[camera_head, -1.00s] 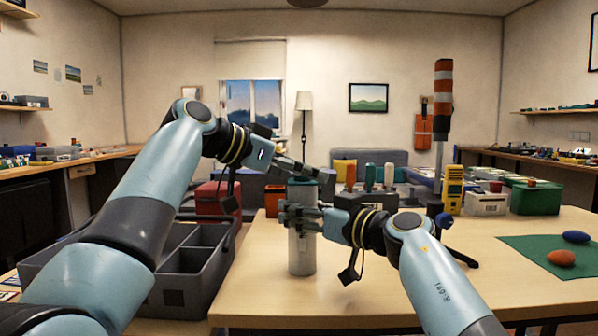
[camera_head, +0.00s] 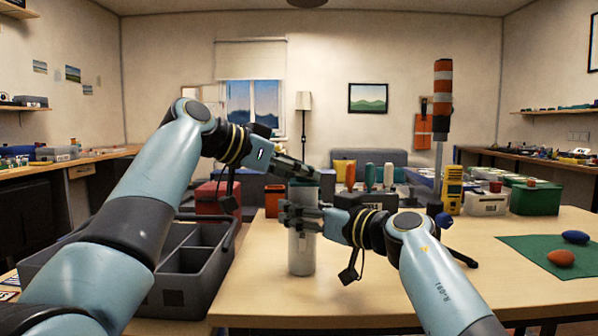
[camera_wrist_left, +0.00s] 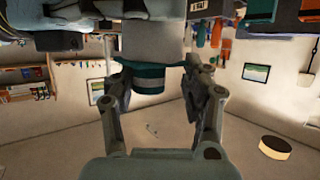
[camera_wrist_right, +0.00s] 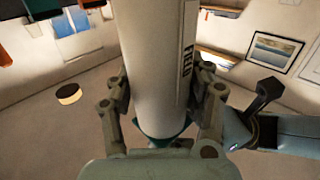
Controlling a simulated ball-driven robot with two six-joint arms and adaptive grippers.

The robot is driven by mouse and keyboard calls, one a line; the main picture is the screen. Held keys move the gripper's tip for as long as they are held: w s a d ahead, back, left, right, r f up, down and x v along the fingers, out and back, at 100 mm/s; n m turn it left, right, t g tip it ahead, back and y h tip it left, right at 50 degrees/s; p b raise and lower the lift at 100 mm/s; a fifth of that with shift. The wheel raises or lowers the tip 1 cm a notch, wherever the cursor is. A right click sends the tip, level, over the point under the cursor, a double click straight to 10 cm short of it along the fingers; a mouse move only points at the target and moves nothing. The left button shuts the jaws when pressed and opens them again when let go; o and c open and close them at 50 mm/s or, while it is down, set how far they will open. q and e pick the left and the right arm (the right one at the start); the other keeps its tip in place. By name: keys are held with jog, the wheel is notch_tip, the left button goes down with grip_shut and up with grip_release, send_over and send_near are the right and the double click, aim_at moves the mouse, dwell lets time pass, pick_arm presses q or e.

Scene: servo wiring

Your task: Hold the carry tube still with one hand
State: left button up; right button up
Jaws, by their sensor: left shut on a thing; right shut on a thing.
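The carry tube (camera_head: 302,255) is a pale grey cylinder with a teal cap (camera_head: 304,183). It stands upright on the table near the front left edge. My right gripper (camera_head: 297,216) is shut around the tube's body, below the cap. In the right wrist view the pale tube (camera_wrist_right: 155,65), with dark lettering, lies between both fingers. My left gripper (camera_head: 304,174) is at the top of the tube, shut on the teal cap. In the left wrist view the cap (camera_wrist_left: 150,78) sits between the fingers. The fingers hide parts of the tube and cap.
A grey divided bin (camera_head: 200,262) stands left of the table (camera_head: 390,300). Upright tools with coloured handles (camera_head: 369,177), a yellow meter (camera_head: 453,190) and a green box (camera_head: 537,198) stand behind on the right. A green mat (camera_head: 530,268) lies at the right.

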pick_arm(q)
jog(key=shift+s+d, duration=0.1)
jog(key=shift+d, duration=0.15)
grip_shut()
pick_arm(e)
jog(key=shift+a, duration=0.1)
pick_arm(q)
jog(key=shift+a+r, duration=0.2)
jog(key=shift+r, duration=0.9)
pick_arm(e)
jog(key=shift+f, duration=0.15)
pick_arm(q)
jog(key=shift+r, duration=0.5)
jog(key=shift+r, duration=1.9)
pick_arm(e)
jog(key=o, duration=1.3)
